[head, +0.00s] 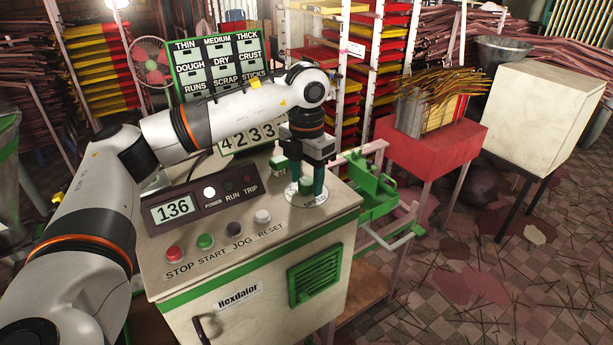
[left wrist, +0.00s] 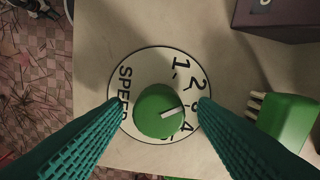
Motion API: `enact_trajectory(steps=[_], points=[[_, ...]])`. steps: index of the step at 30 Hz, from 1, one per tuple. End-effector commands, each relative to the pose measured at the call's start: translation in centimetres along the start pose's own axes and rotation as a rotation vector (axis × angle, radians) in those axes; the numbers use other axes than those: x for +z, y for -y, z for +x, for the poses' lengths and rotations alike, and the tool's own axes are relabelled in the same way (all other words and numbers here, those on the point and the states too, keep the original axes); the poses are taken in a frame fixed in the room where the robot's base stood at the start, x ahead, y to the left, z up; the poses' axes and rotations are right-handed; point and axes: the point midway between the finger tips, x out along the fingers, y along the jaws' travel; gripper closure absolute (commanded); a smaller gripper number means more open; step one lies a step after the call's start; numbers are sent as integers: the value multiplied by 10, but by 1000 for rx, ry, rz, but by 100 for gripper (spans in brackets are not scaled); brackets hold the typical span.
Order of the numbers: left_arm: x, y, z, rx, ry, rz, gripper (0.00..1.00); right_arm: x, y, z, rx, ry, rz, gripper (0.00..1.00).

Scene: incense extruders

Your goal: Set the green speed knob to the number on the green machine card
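The green speed knob (head: 306,186) sits on a white dial marked SPEED on top of the cream machine. It also shows in the left wrist view (left wrist: 152,112), with a white pointer line aimed right, toward the partly hidden 3. My left gripper (head: 307,182) points down over the knob. In the left wrist view its green fingers (left wrist: 158,103) stand apart on either side of the knob; I cannot tell whether they touch it. Number cards (head: 248,137) reading 4, 2, 3, 3 stand behind, partly hidden by my arm; their colours are unclear. My right gripper is not in view.
A console (head: 190,207) reads 136. STOP, START (head: 205,241), JOG and RESET buttons line the machine's front. A green block with pale pegs (left wrist: 287,122) is close right of the dial in the wrist view. A red stand (head: 430,146) is further right.

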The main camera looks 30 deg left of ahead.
Motion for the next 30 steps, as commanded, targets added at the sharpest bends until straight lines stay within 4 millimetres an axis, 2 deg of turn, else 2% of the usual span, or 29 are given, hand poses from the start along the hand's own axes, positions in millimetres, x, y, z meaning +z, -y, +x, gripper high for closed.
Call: enact_trajectory(steps=[7,11,14,20,24,30], points=[[0,0,0,1,2,2,47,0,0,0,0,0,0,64],[0,-1,-8,1,1,2,47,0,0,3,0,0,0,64],[0,-1,-24,1,-2,3,47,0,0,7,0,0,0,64],[-1,-1,-69,1,-2,2,47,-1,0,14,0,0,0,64],[0,0,-98,0,-2,1,47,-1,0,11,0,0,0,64],[0,0,-118,0,1,1,47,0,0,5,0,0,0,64]])
